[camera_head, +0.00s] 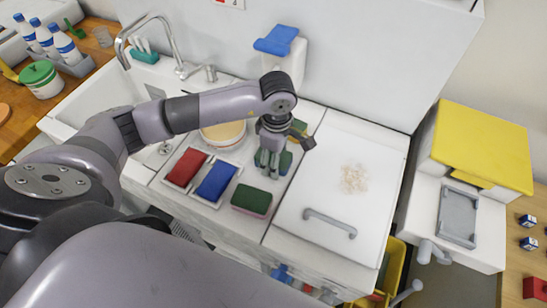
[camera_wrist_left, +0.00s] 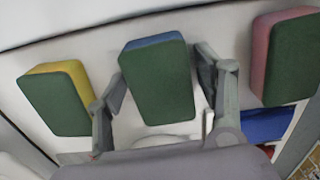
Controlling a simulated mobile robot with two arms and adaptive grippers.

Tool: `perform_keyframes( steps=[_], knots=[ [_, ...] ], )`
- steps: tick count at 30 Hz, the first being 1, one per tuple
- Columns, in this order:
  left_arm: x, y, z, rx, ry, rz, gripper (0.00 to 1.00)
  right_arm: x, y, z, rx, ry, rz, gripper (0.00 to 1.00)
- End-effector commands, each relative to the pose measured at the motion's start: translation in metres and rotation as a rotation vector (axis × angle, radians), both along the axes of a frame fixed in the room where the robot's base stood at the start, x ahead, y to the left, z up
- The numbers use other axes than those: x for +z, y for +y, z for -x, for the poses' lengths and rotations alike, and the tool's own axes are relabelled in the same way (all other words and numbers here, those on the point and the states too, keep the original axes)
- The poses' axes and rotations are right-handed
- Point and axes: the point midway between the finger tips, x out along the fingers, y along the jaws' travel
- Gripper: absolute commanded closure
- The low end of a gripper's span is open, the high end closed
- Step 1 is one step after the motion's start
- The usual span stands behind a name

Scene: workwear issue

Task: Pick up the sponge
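Several two-layer sponges with green tops lie on the white counter. In the left wrist view, the blue-and-green sponge (camera_wrist_left: 157,82) is in the middle, the yellow-and-green sponge (camera_wrist_left: 57,100) at left, and the pink-and-green sponge (camera_wrist_left: 287,58) at right. The pink-and-green sponge also shows in the head view (camera_head: 252,200). My left gripper (camera_head: 268,165) is low over the counter. In the wrist view its open fingers (camera_wrist_left: 160,85) lie on either side of the blue-and-green sponge; I cannot tell whether they touch it. My right gripper is not in view.
A red pad (camera_head: 186,167) and a blue pad (camera_head: 216,181) lie left of the pink-and-green sponge. A round bowl (camera_head: 223,133) stands behind them. The sink and faucet (camera_head: 172,42) are at left. A white board with a handle (camera_head: 330,223) and crumbs (camera_head: 354,179) is at right.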

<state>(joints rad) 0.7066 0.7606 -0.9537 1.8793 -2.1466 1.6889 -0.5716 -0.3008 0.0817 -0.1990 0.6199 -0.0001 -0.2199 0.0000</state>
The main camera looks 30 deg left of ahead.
Motion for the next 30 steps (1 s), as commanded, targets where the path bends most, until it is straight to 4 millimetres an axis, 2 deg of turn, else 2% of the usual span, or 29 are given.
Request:
perform_keyframes(
  steps=[9, 20, 26, 30],
  knots=[
    [0.000, 0.000, 0.000, 0.000, 0.000, 0.000, 0.61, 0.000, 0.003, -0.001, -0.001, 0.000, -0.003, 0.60],
    [0.003, 0.000, -0.001, 0.001, -0.002, 0.001, 0.62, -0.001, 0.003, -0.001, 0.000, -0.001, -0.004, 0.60],
    [0.023, 0.000, -0.002, 0.000, -0.005, 0.000, 0.62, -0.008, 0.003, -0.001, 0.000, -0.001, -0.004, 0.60],
    [0.052, 0.000, -0.002, 0.000, -0.009, 0.000, 0.62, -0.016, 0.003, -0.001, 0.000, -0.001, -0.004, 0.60]
  ],
)
